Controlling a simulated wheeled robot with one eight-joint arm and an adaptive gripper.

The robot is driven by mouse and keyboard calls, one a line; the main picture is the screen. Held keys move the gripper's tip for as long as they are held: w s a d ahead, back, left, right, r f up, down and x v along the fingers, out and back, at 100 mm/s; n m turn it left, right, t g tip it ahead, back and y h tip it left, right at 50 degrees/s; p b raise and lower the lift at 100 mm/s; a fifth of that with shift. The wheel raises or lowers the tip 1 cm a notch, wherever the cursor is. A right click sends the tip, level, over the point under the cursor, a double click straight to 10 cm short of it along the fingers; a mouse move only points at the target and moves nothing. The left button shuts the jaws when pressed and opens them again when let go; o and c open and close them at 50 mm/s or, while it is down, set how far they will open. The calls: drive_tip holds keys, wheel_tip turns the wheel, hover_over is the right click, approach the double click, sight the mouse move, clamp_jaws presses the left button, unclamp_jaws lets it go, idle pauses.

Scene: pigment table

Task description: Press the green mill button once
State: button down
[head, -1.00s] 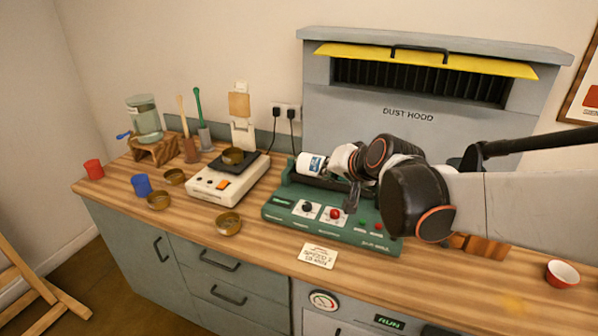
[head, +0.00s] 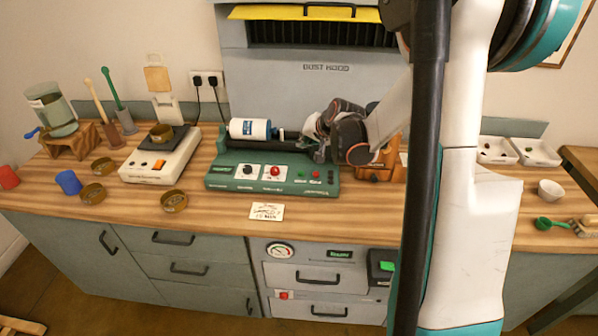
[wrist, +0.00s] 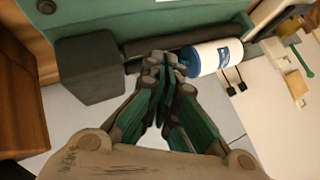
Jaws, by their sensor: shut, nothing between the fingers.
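The green mill (head: 225,170) stands on the wooden counter, with a black knob (head: 248,171) and a red button (head: 275,171) on its white labels. Its small green button (head: 301,174) is on the right part of the panel, beside a small red one (head: 316,174). My gripper (head: 321,153) is shut and empty, above and slightly right of the green button, apart from it as far as I can tell. In the wrist view, the closed fingertips (wrist: 166,78) overlap the black roller (wrist: 150,43) near the white-and-blue jar (wrist: 215,58). The green button cannot be made out there.
A scale (head: 150,165), brass bowls and a sign card (head: 266,211) are left and front of the mill. The dust hood (head: 270,70) rises behind. A wooden block (head: 372,173) is right of the mill. My arm hides part of the right counter.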

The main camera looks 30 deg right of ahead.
sight(304, 172)
drive_tip(key=shift+f, duration=0.2)
wheel_tip(304, 172, down, 8)
drive_tip(key=b, duration=0.6)
drive_tip(key=shift+f, duration=0.25)
drive_tip(key=shift+f+b, duration=0.1)
drive_tip(key=shift+b, duration=0.2)
idle(1.0)
drive_tip(key=shift+f+b, duration=0.3)
